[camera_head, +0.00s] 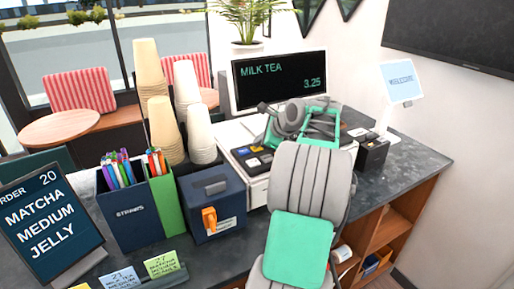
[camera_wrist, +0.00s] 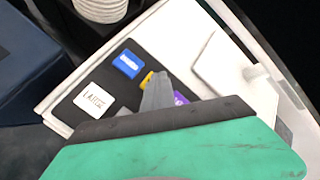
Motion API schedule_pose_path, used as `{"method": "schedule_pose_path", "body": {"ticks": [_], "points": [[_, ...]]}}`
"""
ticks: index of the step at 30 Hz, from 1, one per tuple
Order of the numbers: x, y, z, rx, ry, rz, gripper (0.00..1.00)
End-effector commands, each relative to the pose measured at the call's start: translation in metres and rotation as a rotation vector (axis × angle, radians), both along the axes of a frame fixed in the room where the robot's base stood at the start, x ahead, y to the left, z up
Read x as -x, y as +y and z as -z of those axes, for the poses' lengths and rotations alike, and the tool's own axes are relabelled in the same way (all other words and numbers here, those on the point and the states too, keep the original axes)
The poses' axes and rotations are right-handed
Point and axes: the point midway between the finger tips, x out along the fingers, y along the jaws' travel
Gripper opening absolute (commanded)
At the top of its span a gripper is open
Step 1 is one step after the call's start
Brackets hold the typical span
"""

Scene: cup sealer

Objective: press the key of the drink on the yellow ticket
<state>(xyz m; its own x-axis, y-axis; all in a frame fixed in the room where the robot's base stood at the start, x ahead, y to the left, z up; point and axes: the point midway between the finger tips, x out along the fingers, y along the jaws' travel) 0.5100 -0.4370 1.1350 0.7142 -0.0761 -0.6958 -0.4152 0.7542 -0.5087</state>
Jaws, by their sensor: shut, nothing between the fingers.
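The register keypad (camera_wrist: 150,80) shows a white key reading LARGE (camera_wrist: 95,97), a blue key (camera_wrist: 129,64), a yellow key (camera_wrist: 147,79) and a purple key (camera_wrist: 180,99). My gripper (camera_wrist: 157,92) is shut and empty, its grey tips over the yellow and purple keys; contact cannot be told. In the head view my arm hides part of the keypad (camera_head: 241,153). The register screen (camera_head: 279,80) reads MILK TEA 3.25. A yellow ticket (camera_head: 80,286) is cut off at the bottom edge, its text out of sight. Beside it stand a blue ticket (camera_head: 120,278) and a yellow-green ticket (camera_head: 160,264).
An order sign (camera_head: 50,222) reads 20, MATCHA, MEDIUM, JELLY. A dark blue box (camera_head: 212,198), a straw holder (camera_head: 130,212) and cup stacks (camera_head: 188,95) stand left of the register. A card reader (camera_head: 371,155) stands to the right, with bare counter (camera_head: 415,160) beyond.

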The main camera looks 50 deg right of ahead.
Motion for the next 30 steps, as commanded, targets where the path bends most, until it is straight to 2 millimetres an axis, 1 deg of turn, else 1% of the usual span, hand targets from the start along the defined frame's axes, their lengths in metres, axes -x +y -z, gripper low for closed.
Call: {"method": "schedule_pose_path", "body": {"ticks": [5,18,27,30], "points": [[0.000,0.000,0.001,-0.002,0.002,0.001,0.00],[0.000,0.000,-0.017,-0.001,0.002,0.000,0.00],[0.000,0.000,-0.016,-0.001,0.001,0.001,0.00],[0.000,0.000,-0.021,-0.001,0.001,0.001,0.00]]}}
